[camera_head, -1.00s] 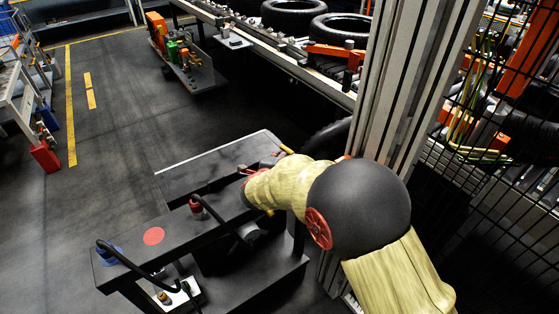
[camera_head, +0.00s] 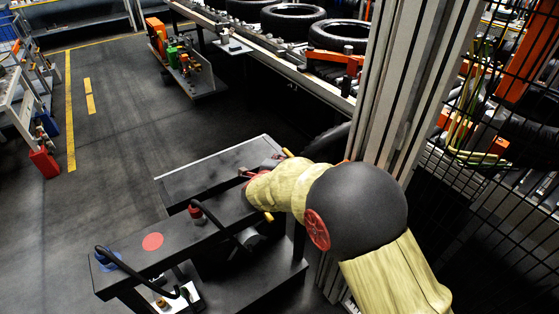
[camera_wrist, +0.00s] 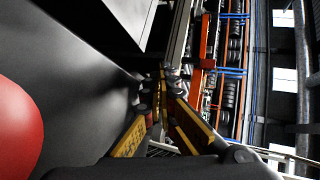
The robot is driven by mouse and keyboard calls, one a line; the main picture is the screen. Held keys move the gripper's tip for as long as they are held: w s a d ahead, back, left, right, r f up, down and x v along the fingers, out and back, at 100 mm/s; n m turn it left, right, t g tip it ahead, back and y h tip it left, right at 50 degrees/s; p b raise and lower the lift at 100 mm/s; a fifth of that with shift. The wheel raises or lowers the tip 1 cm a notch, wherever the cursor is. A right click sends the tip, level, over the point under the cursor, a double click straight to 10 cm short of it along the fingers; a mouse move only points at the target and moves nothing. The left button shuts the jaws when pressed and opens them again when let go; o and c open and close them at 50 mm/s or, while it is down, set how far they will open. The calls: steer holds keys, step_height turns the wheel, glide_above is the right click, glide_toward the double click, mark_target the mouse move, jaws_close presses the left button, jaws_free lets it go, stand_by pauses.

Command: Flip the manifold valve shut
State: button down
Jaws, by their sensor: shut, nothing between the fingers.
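A dark manifold-like bench block (camera_head: 127,262) with a red disc (camera_head: 153,241), a blue disc and a red-capped fitting (camera_head: 196,211) stands at the lower middle of the head view. Which part is the valve lever, I cannot tell for sure. My yellow-sleeved arm reaches over the block's far end, and its own end hides what lies beneath. Small yellow and red parts show beside it. In the wrist view my gripper (camera_wrist: 163,90) has yellow and black fingers that converge, shut and empty. A small grey round part sits by the tips; contact is unclear.
A metal post (camera_head: 405,110) and a wire fence stand close on the right of my arm. A conveyor (camera_head: 285,66) with several tyres runs behind. A cart (camera_head: 205,82) with orange and green parts stands at the back.

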steer(key=v, duration=1.2)
steer(key=shift+r, duration=0.1)
